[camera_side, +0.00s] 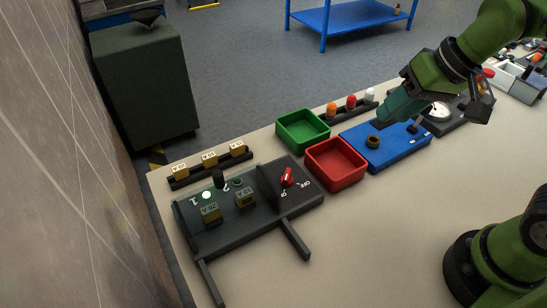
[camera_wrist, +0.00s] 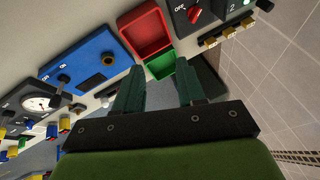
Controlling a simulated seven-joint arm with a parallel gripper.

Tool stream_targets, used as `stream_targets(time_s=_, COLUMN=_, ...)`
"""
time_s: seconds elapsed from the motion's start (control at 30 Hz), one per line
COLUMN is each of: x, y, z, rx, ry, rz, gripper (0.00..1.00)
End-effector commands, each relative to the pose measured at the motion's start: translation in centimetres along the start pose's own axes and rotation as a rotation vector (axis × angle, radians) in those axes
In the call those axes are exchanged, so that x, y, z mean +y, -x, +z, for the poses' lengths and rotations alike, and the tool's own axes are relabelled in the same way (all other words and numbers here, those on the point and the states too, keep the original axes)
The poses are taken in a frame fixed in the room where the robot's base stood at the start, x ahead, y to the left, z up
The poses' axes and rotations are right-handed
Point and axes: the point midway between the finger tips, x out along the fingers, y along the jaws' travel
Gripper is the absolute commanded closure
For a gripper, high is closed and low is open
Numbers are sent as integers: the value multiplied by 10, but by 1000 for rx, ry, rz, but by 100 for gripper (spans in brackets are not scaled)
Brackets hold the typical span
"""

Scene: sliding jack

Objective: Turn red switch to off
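The red switch (camera_side: 287,177) sits at the right end of a dark grey panel (camera_side: 250,221) in the side view, beside white OFF and ON lettering. Its exact setting is hard to read. In the wrist view the red switch (camera_wrist: 194,14) shows at the top edge near the OFF label. My gripper (camera_side: 384,116) is above the blue panel, well to the right of the switch and apart from it. In the wrist view my gripper (camera_wrist: 157,80) has its two teal fingers spread with nothing between them.
A green tray (camera_side: 302,131) and a red tray (camera_side: 336,165) stand between my gripper and the dark panel. The blue panel (camera_side: 388,148) carries a round knob. An upright dark divider (camera_side: 268,186) stands left of the switch. The table front is clear.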

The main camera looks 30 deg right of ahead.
Motion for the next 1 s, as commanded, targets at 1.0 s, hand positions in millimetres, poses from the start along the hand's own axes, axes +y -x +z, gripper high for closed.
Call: stream_targets(time_s=1.0, x=-138, y=-125, z=-51, rx=-266, ry=-549, rz=399, gripper=61)
